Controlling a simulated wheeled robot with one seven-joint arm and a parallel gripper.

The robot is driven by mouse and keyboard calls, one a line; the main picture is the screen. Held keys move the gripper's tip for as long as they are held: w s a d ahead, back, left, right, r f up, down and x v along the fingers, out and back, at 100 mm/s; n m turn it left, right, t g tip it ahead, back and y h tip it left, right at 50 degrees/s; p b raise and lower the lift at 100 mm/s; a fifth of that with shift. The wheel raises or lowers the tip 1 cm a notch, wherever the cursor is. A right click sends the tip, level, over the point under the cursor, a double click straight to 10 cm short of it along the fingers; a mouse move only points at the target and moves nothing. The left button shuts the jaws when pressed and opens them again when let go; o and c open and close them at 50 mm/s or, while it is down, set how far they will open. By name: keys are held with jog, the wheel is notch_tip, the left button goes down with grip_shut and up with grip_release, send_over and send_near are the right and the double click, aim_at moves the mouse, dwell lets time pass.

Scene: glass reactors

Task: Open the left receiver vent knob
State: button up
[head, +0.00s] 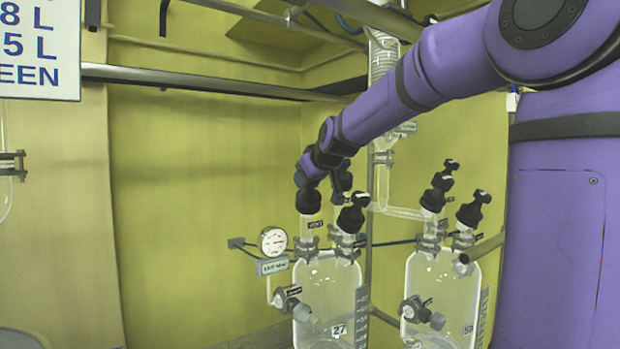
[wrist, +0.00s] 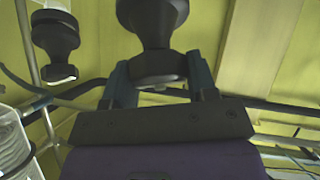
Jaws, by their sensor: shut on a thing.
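The left receiver (head: 328,285) is a clear glass vessel numbered 27, with several black knobs on its top. The vent knob (head: 309,201) is black and stands at the top left, above a small label that seems to read VENT. My gripper (head: 303,180) is at this knob, at the end of my purple arm. In the wrist view the knob (wrist: 155,45) sits between the two teal fingers of my gripper (wrist: 160,82), and they are shut on it. The knob's exact turn angle cannot be told.
Another black knob (head: 352,213) stands close to the right, and one shows at left in the wrist view (wrist: 56,45). A pressure gauge (head: 272,241) is left of the vessel. A second receiver (head: 443,290) stands at right. The wall area at left is clear.

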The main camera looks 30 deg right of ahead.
jog(key=shift+n+g+y, duration=0.3)
jog(key=shift+n+y, duration=0.8)
jog(key=shift+n, duration=1.1)
jog(key=n+g+y, duration=0.1)
jog(key=n, duration=0.2)
jog(key=shift+n+y, duration=0.3)
jog(key=n+g, duration=0.1)
jog(key=n, duration=0.2)
jog(key=n+g+y, duration=0.1)
jog(key=n+g, duration=0.1)
jog(key=n, duration=0.1)
jog(key=shift+f+n+y, duration=0.1)
jog(key=shift+n+y, duration=0.2)
jog(key=n+g, duration=0.1)
jog(key=n, duration=0.2)
jog(key=shift+s+g, duration=0.1)
jog(key=shift+g, duration=0.3)
jog(key=n+g, duration=0.1)
jog(key=n, duration=0.2)
jog(key=shift+n+g, duration=0.3)
jog(key=n+g+h, duration=0.1)
jog(key=n, duration=0.2)
jog(key=n+g+h, duration=0.1)
jog(key=n, duration=0.2)
jog(key=shift+s+g+h, duration=0.1)
jog(key=shift+g+h, duration=0.2)
jog(key=shift+g, duration=0.1)
